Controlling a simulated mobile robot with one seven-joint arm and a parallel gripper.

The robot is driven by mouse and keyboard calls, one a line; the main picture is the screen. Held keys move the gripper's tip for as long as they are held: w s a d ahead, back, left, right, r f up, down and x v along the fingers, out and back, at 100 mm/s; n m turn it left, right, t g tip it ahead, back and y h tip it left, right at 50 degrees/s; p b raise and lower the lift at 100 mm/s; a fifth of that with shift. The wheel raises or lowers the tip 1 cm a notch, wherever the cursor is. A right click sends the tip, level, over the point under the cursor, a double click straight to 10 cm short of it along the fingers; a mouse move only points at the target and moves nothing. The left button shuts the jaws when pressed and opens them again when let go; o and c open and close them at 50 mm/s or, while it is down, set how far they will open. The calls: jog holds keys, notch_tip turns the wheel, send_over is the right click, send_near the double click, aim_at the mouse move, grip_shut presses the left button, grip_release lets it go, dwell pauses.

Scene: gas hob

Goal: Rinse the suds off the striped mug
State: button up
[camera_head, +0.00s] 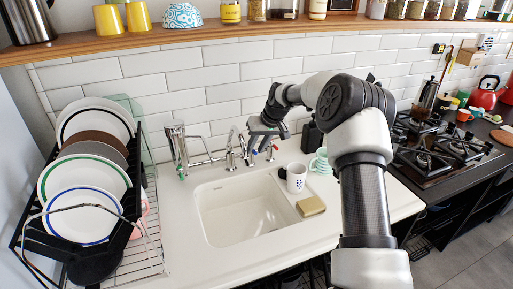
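A pale green mug (321,161), which may have stripes, stands on the counter at the back right of the sink, partly hidden by my arm. A white mug with dark marks (297,178) stands in front of it, by the sink's right edge. The white sink (240,212) looks empty. A chrome tap (231,155) stands behind it, and no running water can be made out. My gripper (262,137) is above the back of the sink, beside the tap's handles and apart from both mugs. Its fingers are too small and dark to tell whether they are open or touching a handle.
A full dish rack (150,240) stands left of the sink. A tall steel tap (178,146) is at the back left. A yellow-brown sponge (310,206) lies right of the sink. The gas hob (440,150) is farther right. A wooden shelf (150,39) runs above.

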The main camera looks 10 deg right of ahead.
grip_shut()
jog(key=shift+w+d+n+g+y+p, duration=0.3)
jog(key=shift+d+n+p, duration=0.15)
jog(key=shift+n+p, duration=0.5)
jog(key=shift+w+d+n+g+y+p, duration=0.15)
jog(key=shift+d+n+g+y+p, duration=0.35)
jog(key=shift+n, duration=0.75)
jog(key=shift+a, duration=0.1)
grip_release()
jog(key=p+v, duration=0.1)
jog(key=v, duration=1.6)
jog(key=shift+s+r, duration=0.25)
jog(key=shift+s, duration=0.05)
jog(key=shift+a, duration=0.2)
